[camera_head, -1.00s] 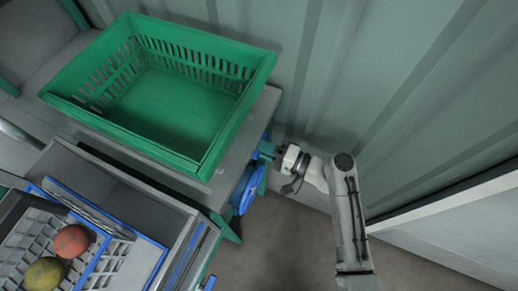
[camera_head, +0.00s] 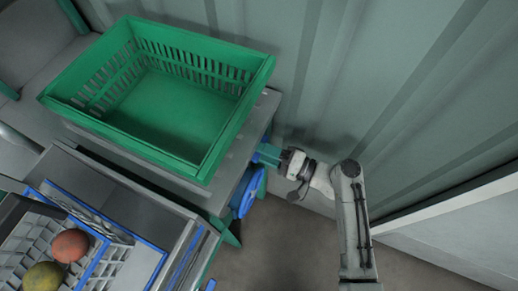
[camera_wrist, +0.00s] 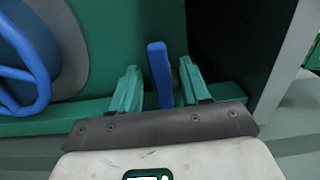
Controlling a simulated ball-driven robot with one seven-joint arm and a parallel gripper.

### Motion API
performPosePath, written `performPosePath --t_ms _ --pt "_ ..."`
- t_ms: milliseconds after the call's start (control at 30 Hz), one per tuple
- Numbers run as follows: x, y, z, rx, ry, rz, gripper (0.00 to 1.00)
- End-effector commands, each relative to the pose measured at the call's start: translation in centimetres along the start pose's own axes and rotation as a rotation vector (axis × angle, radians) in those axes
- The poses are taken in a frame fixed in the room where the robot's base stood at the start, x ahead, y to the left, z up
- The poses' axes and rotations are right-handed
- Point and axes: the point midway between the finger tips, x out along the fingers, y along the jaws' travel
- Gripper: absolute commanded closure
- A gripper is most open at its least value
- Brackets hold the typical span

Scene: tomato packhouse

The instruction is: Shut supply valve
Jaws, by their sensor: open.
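A blue lever (camera_wrist: 159,75), which looks like the supply valve's handle, stands upright in the wrist view. My gripper (camera_wrist: 160,78) is open, with one green finger on each side of the lever in the picture. A gap shows between the lever and each finger. How deep the lever sits between the fingers I cannot tell. In the head view my gripper (camera_head: 268,154) is at the right end of the grey machine, and the lever cannot be made out there. The valve's body is hidden.
A blue handwheel (camera_head: 246,191) is close by on the machine's end; it also shows in the wrist view (camera_wrist: 38,70). A green crate (camera_head: 200,172) stands on the machine above. A corrugated wall (camera_head: 400,70) runs behind my arm. Bare floor (camera_head: 285,235) lies below.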

Motion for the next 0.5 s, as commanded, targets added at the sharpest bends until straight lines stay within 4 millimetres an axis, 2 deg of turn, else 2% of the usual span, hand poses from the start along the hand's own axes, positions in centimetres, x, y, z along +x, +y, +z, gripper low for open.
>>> performPosePath --t_ms 300,500 --pt "-6.2 0.1 -0.1 -0.001 0.004 0.001 0.53" --pt "-8.5 0.1 -0.1 -0.001 0.002 0.0 0.53"
